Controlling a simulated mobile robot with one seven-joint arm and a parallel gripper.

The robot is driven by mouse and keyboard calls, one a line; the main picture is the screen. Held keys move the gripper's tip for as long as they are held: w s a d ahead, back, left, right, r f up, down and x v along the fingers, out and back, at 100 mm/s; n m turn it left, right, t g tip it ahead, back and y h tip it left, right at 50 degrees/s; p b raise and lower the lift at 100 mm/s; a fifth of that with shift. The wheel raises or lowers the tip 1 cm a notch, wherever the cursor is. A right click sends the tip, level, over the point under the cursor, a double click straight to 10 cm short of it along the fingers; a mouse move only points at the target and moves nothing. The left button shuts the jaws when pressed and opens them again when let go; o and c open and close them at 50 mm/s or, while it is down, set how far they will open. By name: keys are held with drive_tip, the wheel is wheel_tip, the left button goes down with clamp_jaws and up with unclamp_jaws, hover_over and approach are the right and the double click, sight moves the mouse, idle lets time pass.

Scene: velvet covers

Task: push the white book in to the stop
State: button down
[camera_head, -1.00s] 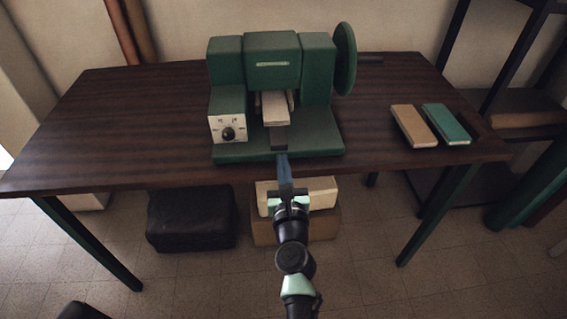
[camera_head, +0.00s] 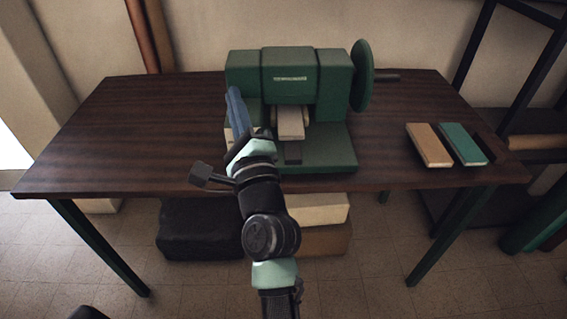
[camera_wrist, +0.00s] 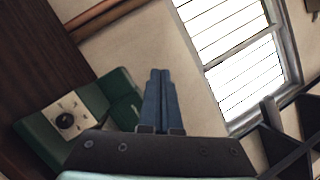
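The white book (camera_head: 291,123) lies in the mouth of the green press (camera_head: 290,85), with its near end sticking out toward me above a dark strip. Its far end is hidden inside the press. My gripper (camera_head: 234,90) is raised to the left of the book, in front of the press's left side, apart from the book. Its blue fingers lie side by side in the wrist view (camera_wrist: 161,72), shut with nothing between them. The press's knob panel (camera_wrist: 66,118) shows there at lower left, and my gripper mostly hides it in the head view.
A tan book (camera_head: 429,146) and a green book (camera_head: 461,145) lie at the right of the dark wooden table (camera_head: 130,140). A green wheel (camera_head: 362,76) is on the press's right side. The table left of the press is clear.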

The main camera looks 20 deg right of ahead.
drive_tip(key=s+a+r+n+t+y, duration=0.1)
drive_tip(key=s+a+r+n+y, duration=0.15)
drive_tip(key=r+n, duration=0.35)
drive_tip(key=s+a+r+n+t+y, duration=0.1)
drive_tip(key=a+r+n, duration=0.35)
drive_tip(key=r, duration=0.35)
drive_tip(key=s+a+r+n+t, duration=0.2)
drive_tip(key=s+a+r+n, duration=0.1)
drive_tip(key=s+r+n, duration=0.4)
drive_tip(key=s+a+r+n+t, duration=0.2)
drive_tip(key=s+a+r+n, duration=0.1)
drive_tip(key=s+r+n, duration=0.5)
wheel_tip(320, 180, up, 2)
drive_tip(key=shift+s+r, duration=0.25)
drive_tip(key=shift+s, duration=0.25)
